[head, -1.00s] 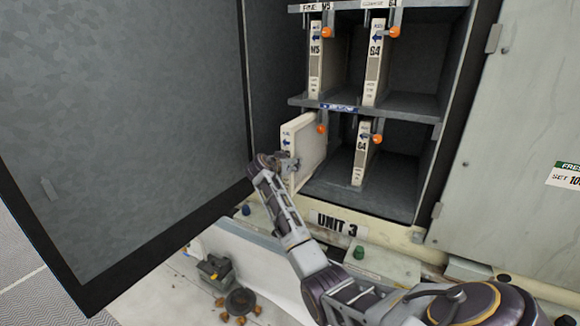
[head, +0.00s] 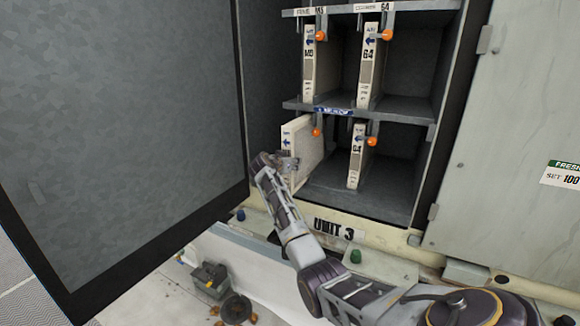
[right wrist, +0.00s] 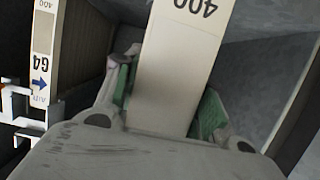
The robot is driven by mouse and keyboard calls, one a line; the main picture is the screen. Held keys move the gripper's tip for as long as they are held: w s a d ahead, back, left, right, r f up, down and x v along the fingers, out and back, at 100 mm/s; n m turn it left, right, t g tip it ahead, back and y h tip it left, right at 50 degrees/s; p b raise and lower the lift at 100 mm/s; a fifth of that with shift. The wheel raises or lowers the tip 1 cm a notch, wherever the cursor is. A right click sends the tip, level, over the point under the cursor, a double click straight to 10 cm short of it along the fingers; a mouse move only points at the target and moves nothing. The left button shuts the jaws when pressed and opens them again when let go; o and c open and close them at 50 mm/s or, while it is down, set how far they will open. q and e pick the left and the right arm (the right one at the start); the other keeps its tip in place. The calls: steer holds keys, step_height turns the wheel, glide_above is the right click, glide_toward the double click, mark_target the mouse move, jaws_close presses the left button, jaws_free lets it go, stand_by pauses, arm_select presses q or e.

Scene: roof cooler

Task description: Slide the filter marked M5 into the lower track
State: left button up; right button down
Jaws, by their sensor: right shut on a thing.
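My right gripper (head: 284,164) is shut on the near edge of a white pleated filter (head: 309,142). The filter stands upright, partly inside the lower left bay of the cabinet, its near end jutting out. It carries a blue arrow; its grade mark is hidden behind the gripper. In the right wrist view the green finger pads (right wrist: 165,95) clasp both sides of the pale filter edge (right wrist: 178,60), where an upside-down "400" shows. Another filter marked M5 (head: 308,65) stands in the upper left bay. My left gripper is out of view.
Filters marked G4 stand in the upper right (head: 369,65) and lower right (head: 356,155) bays. Orange-knobbed latches (head: 316,132) hang at the bay tops. A large open door (head: 120,130) is at left. A toolbox (head: 210,278) and dark bowl (head: 236,308) lie below.

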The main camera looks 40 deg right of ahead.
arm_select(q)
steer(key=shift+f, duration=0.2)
arm_select(e)
steer(key=shift+w+d, duration=0.2)
steer(key=shift+d, duration=0.15)
steer(key=shift+w+d+b, duration=0.4)
steer(key=shift+d+b, duration=0.15)
steer(key=shift+d, duration=0.45)
steer(key=shift+w+d+b, duration=0.4)
steer(key=shift+d+b, duration=0.15)
steer(key=shift+d, duration=0.5)
steer(key=shift+w+d+b, duration=0.4)
steer(key=shift+d+b, duration=0.15)
steer(key=shift+d, duration=0.45)
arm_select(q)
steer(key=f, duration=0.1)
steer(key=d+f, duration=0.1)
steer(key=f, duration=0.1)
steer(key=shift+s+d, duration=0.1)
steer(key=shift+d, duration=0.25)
arm_select(e)
steer(key=shift+f, duration=0.1)
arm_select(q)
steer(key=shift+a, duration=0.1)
